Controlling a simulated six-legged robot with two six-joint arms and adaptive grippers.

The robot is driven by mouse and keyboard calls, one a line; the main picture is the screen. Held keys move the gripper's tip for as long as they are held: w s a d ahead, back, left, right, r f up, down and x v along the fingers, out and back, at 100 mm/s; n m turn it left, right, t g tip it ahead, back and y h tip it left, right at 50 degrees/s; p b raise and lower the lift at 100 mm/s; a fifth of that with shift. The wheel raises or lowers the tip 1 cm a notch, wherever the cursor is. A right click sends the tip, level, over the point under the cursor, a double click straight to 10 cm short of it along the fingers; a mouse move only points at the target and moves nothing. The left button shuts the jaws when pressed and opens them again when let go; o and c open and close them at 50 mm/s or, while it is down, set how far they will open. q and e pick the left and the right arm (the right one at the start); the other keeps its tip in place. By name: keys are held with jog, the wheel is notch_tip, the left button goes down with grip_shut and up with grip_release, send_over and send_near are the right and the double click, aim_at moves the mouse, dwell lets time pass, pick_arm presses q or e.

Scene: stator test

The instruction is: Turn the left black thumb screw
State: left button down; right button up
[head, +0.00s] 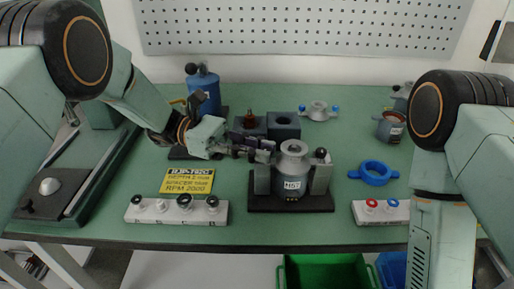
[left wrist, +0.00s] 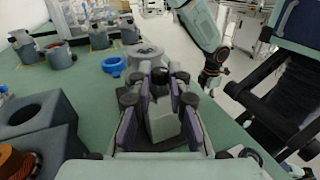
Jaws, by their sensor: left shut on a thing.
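The grey stator housing (head: 293,165) stands upright on a black base (head: 290,204) between two grey posts. The right black thumb screw (head: 321,153) tops the right post. My left gripper (head: 262,151) reaches in from the left at the top of the left post (head: 262,180) and hides most of the left thumb screw in the head view. In the left wrist view, the black thumb screw (left wrist: 158,76) sits between the purple-sided fingers, which are shut on it. The right arm shows in the left wrist view, with its end (left wrist: 210,76) small and unclear.
A yellow sign (head: 187,181) and a white knob strip (head: 176,210) lie at front left. Dark blocks (head: 283,125) and a blue canister (head: 204,92) stand behind. A blue ring (head: 374,172) and another knob strip (head: 381,211) lie right. A green crate (head: 326,272) is below.

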pick_arm(q)
jog(key=shift+w+d+f+m+g+y, duration=0.1)
jog(key=shift+m+g+y, duration=0.3)
jog(key=shift+m+g, duration=0.3)
jog(key=shift+w+d+m+g+y, duration=0.1)
jog(key=shift+m+g+y, duration=0.35)
jog(key=shift+g, duration=0.45)
jog(key=shift+m+g+y, duration=0.35)
jog(key=shift+m+g, duration=0.1)
jog(key=shift+g, duration=0.05)
jog(key=c, duration=1.3)
grip_release()
jog(key=shift+o, duration=0.2)
jog(key=shift+a+n+t, duration=0.1)
jog(key=shift+n+t, duration=0.2)
jog(key=shift+n, duration=0.1)
